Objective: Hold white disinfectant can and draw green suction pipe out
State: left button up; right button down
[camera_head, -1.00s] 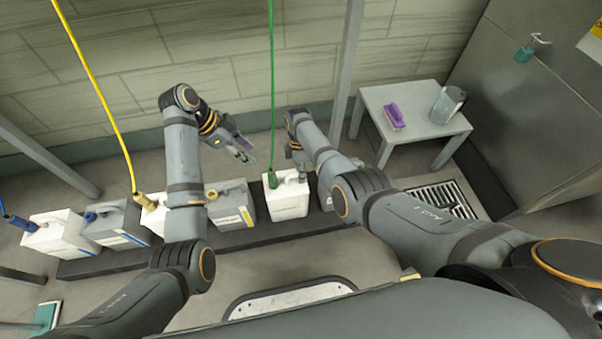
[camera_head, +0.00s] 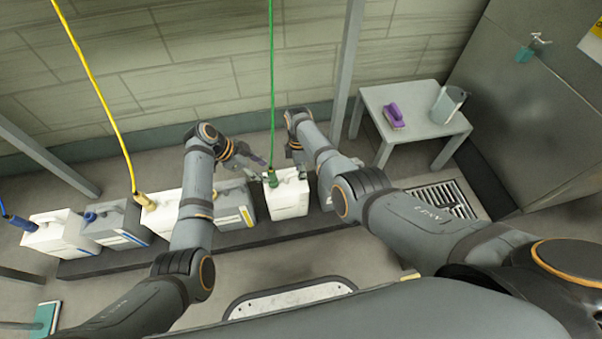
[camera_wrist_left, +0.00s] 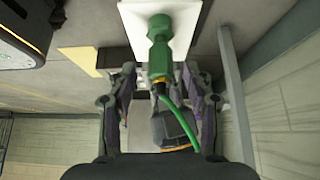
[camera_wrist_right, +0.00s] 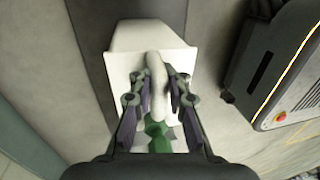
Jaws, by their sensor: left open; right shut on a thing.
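The white can (camera_head: 287,199) with the green fitting stands on the dark ledge below the wall. It also shows in the right wrist view (camera_wrist_right: 125,75). The green suction pipe (camera_head: 272,95) hangs from above and ends in a green fitting (camera_wrist_left: 161,50) at the can's top. My right gripper (camera_wrist_right: 159,78) is shut on the white can's handle. My left gripper (camera_wrist_left: 163,72) is open, its fingers on either side of the green pipe just by the fitting. Whether its fingers touch the pipe is not clear. In the head view the left fingertips (camera_head: 262,172) are just left of the fitting.
A grey can (camera_head: 236,205) and a white can with a yellow hose (camera_head: 160,215) stand left on the same ledge. Further left are a grey can (camera_head: 118,222) and a white one with a blue hose (camera_head: 60,232). A small table (camera_head: 430,128) stands right.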

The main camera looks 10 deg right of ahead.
aim_at(269, 173)
pick_arm(q)
jog(key=shift+x, duration=2.1)
grip_shut()
jog(key=shift+r, duration=0.15)
notch_tip(269, 173, up, 22)
jog(key=shift+f, duration=0.2)
dwell(2.2)
dwell(0.4)
pick_arm(e)
jog(key=c, duration=1.2)
grip_release()
